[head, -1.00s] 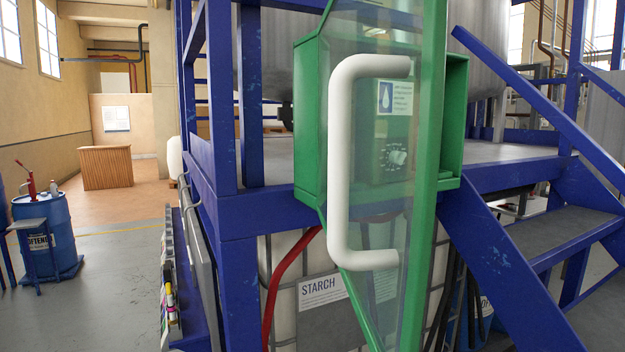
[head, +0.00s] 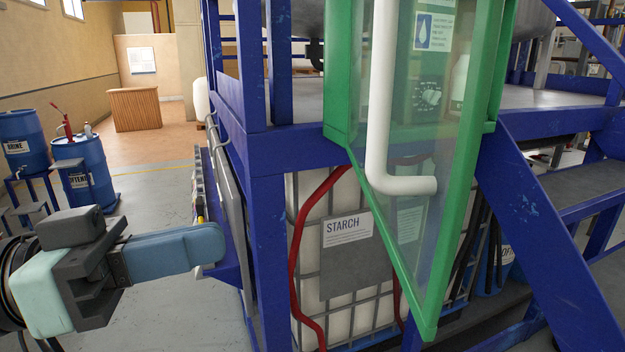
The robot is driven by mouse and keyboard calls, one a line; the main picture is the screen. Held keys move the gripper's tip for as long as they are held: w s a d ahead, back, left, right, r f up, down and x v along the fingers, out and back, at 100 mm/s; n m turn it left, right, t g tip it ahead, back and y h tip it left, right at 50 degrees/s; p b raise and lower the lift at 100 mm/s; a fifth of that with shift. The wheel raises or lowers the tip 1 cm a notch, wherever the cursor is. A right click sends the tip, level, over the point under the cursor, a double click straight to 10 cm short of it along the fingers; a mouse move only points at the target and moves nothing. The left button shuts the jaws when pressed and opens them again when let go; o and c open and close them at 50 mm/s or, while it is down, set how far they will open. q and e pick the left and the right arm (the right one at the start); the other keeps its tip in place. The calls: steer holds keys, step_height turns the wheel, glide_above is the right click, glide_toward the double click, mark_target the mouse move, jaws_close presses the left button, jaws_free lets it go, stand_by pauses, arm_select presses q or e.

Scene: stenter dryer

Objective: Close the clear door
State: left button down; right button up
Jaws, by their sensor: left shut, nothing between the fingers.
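The clear door (head: 455,170) is a transparent panel in a green frame, and it stands open, swung out towards me from the green box (head: 340,110). Its lower corner points down in front of the starch tank. A white bar handle (head: 380,110) is fixed to the door; its upper end is cut off by the picture's top edge. A dial shows through the panel. My left gripper (head: 222,243) is at the lower left, shut and empty, pointing right. It is well to the left of the handle and apart from it. My right gripper is not in view.
A blue steel frame (head: 265,200) stands between my left gripper and the door. A white starch tank (head: 320,270) with a red hose (head: 296,260) is below. Blue stairs (head: 545,240) rise at the right. Blue drums (head: 85,170) stand at the far left.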

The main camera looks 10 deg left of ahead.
arm_select(q)
steer(key=s+a+r+m+g+h, duration=0.1)
steer(key=s+a+r+m+h, duration=0.15)
steer(key=s+r, duration=0.4)
steer(key=w+d+p, duration=0.3)
steer(key=d, duration=1)
steer(key=shift+w+r+m+y+p, duration=0.3)
steer(key=shift+w+m+y+p, duration=0.05)
steer(key=shift+w, duration=0.05)
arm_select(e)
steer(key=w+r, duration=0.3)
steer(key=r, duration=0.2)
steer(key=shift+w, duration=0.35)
arm_select(q)
steer(key=shift+s+d, duration=0.1)
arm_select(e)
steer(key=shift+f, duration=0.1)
